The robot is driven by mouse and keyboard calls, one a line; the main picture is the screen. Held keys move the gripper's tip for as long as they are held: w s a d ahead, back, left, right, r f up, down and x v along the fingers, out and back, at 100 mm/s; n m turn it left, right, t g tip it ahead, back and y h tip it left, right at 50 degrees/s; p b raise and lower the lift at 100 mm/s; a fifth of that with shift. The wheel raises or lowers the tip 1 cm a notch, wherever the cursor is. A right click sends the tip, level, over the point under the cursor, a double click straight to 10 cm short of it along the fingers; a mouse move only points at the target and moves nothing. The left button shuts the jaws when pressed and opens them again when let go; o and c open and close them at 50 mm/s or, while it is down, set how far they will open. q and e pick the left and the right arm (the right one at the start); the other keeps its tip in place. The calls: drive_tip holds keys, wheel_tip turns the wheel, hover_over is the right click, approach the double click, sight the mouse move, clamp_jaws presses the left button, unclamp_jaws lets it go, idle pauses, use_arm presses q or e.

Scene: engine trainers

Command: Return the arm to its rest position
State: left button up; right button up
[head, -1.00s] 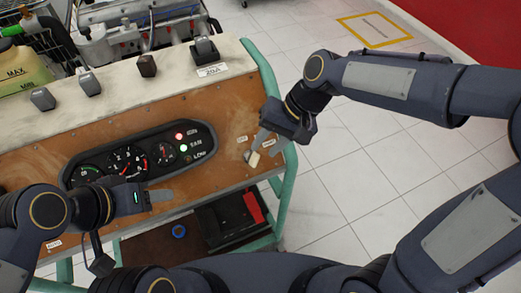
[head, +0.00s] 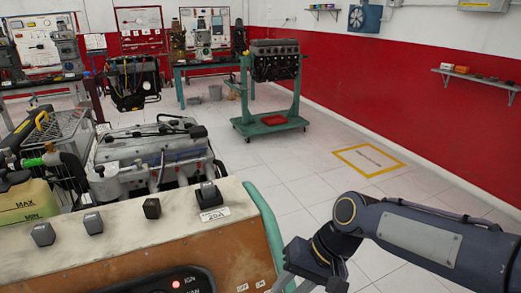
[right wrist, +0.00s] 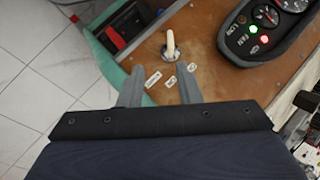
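My right arm (head: 415,235) comes in from the right in the head view. Its gripper (head: 300,270) is low in the picture, beside the right end of the engine trainer's panel, partly cut off by the bottom edge. In the right wrist view the two grey fingers of my right gripper (right wrist: 160,85) are apart, with nothing between them. Beyond the fingertips a pale toggle lever (right wrist: 170,44) stands on the brown panel (right wrist: 205,40), apart from the fingers. My left gripper is out of view.
The trainer's top (head: 130,228) carries several dark switches, with an engine (head: 155,155) behind it. The gauge cluster (right wrist: 265,30) has red and green lights lit. A second engine stand (head: 272,85) and a yellow floor square (head: 368,160) lie beyond. The tiled floor between is clear.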

drive_tip(key=s+d+f+t+h, duration=0.1)
drive_tip(key=s+d+t, duration=0.5)
drive_tip(key=s+d, duration=0.7)
drive_tip(key=shift+d+f+m+h, duration=0.25)
drive_tip(key=shift+d+m+h, duration=0.15)
drive_tip(key=shift+d+h, duration=0.15)
